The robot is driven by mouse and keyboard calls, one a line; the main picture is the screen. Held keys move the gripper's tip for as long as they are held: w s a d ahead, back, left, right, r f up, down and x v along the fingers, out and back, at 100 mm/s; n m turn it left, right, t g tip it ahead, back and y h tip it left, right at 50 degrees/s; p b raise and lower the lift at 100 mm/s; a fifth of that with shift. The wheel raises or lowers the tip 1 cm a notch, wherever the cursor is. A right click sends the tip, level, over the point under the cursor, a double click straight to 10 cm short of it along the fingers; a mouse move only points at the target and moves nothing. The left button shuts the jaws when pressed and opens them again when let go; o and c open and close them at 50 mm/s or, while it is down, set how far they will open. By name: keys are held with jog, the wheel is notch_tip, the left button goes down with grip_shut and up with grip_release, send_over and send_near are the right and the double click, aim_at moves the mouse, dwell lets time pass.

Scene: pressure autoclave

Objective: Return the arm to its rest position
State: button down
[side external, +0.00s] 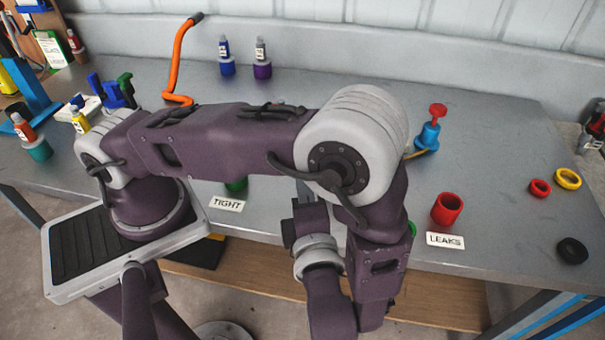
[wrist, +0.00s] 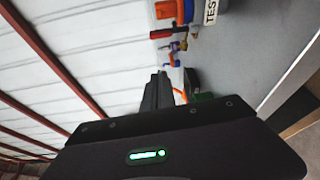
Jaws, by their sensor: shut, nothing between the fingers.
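My gripper (wrist: 158,90) shows in the wrist view with its dark fingers together and nothing visible between them. In the side external view my gripper (side external: 303,190) is partly hidden behind my own arm. It points up and away, near the front edge of the grey bench (side external: 480,130). My arm is folded, with the elbow high over the bench and the forearm hanging down at its front edge. The gripper appears clear of the objects on the bench.
A red cup (side external: 446,209) stands behind the LEAKS sign (side external: 445,240). The TIGHT sign (side external: 228,204) lies near the front edge. A blue fitting with red knob (side external: 430,130), an orange hose (side external: 177,62) and rings (side external: 568,179) are farther off.

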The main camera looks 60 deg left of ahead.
jog(key=s+a+r+n+g+h, duration=0.3)
jog(key=r+n+g, duration=0.15)
jog(key=n, duration=0.45)
jog(key=s+a+r+n+g+h, duration=0.3)
jog(key=a+r+n+g, duration=0.15)
jog(key=n, duration=0.55)
jog(key=s+d+r+n+t+h, duration=0.1)
jog(key=r+n+t+h, duration=0.2)
jog(key=n, duration=0.7)
jog(key=s+d+r+n+t+h, duration=0.2)
jog(key=n+h, duration=0.4)
jog(key=n, duration=0.5)
notch_tip(320, 180, up, 3)
jog(key=shift+s+f+t+h, duration=0.15)
jog(key=shift+t+h, duration=0.25)
jog(key=shift+t, duration=0.5)
